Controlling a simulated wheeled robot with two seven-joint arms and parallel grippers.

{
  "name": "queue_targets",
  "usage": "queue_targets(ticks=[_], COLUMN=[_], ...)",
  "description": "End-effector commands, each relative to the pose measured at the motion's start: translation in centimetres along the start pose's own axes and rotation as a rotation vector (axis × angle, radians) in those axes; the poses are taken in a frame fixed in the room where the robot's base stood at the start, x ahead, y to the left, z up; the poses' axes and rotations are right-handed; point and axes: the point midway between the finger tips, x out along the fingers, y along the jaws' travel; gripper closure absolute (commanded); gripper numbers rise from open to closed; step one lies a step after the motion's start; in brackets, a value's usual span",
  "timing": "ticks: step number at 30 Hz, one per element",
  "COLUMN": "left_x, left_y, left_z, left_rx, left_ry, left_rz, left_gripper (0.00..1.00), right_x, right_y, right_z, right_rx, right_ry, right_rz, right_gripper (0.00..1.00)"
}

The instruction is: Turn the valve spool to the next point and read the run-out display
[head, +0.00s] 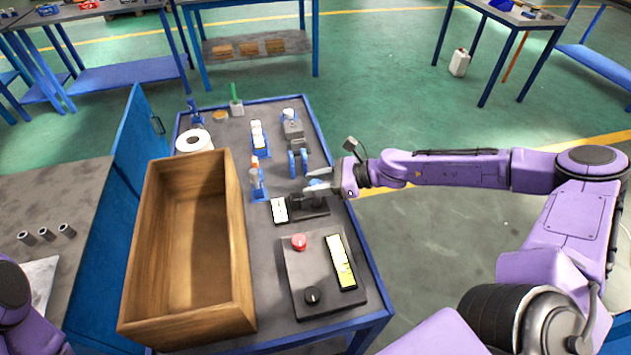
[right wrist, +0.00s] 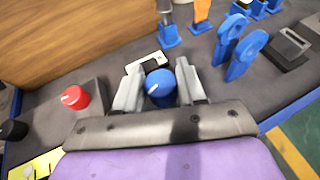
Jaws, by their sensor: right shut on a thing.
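My right gripper (head: 318,187) is shut on a round blue knob with a white pointer line (right wrist: 160,88), on a dark base at the bench's right side. In the right wrist view its two grey fingers (right wrist: 160,92) stand on either side of the knob. I cannot tell which part is the valve spool. A small white display panel (head: 280,209) lies just left of the dark base and shows behind the knob in the right wrist view (right wrist: 148,64). Its reading is too small to make out. My left gripper is out of view.
An open wooden box (head: 190,245) fills the bench's left side. Blue stands (head: 297,162) are behind the gripper.

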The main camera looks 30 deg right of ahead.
Motion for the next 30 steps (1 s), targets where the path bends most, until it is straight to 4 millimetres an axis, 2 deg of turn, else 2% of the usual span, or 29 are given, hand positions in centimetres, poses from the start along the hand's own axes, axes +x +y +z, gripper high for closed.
queue_targets(ticks=[8, 30], left_x=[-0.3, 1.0], left_y=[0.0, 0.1], left_z=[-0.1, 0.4], left_rx=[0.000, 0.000], left_ry=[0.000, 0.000], left_rz=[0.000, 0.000], left_gripper=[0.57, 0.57], right_x=[0.1, 0.3], right_y=[-0.2, 0.0], right_z=[-0.1, -0.2], right_rx=[-0.103, -0.370], right_ry=[0.005, 0.005], right_rz=[0.239, 0.893], right_gripper=[0.90, 0.91])
